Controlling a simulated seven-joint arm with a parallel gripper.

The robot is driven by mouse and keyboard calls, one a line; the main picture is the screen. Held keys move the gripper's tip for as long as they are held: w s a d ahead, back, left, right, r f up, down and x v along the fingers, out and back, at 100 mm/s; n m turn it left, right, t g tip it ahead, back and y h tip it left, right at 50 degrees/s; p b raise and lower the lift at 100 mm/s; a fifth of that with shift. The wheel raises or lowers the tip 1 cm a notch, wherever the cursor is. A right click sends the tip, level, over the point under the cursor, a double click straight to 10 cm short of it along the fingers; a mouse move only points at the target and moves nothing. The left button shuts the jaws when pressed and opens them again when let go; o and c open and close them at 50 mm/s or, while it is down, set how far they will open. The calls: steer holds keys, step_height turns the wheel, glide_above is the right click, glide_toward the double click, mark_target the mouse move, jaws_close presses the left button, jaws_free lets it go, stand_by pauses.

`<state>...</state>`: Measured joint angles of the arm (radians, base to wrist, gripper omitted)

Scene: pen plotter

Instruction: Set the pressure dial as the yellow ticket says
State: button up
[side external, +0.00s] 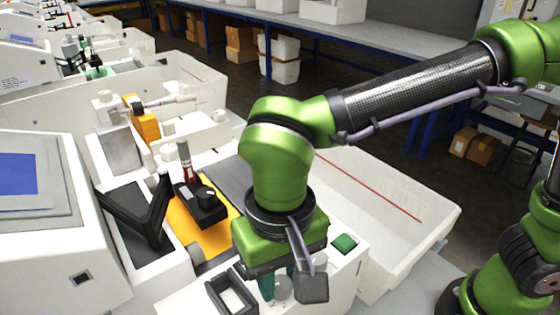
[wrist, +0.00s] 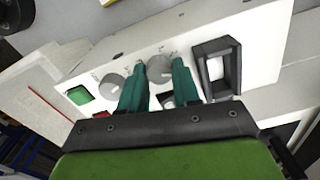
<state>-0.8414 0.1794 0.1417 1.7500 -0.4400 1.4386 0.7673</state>
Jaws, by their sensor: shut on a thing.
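My gripper (wrist: 160,72) points down at the white control panel (wrist: 262,40), with its two teal fingers on either side of a grey round dial (wrist: 160,66). It is shut on this dial, which is the one nearer the black frame. A second grey dial (wrist: 109,83) sits beside it, outside the fingers. In the side view my gripper (side external: 281,284) is over the panel's front and partly hides the held dial. The small marks around the dials are too blurred to read. I cannot make out a yellow ticket or any writing on one.
A green button (side external: 345,243) and a raised black frame (side external: 232,292) flank the dials. A black pen carriage (side external: 200,205) stands on an orange-yellow bed (side external: 183,226) behind. A white tray (side external: 400,200) lies to the right, and a screen housing (side external: 60,240) to the left.

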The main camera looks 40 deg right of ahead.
mark_target(279, 282)
steer(key=n, duration=0.4)
steer(key=shift+n, duration=2.2)
steer(key=shift+r, duration=0.1)
steer(key=o, duration=0.8)
steer(key=shift+c, duration=0.2)
step_height(279, 282, up, 17)
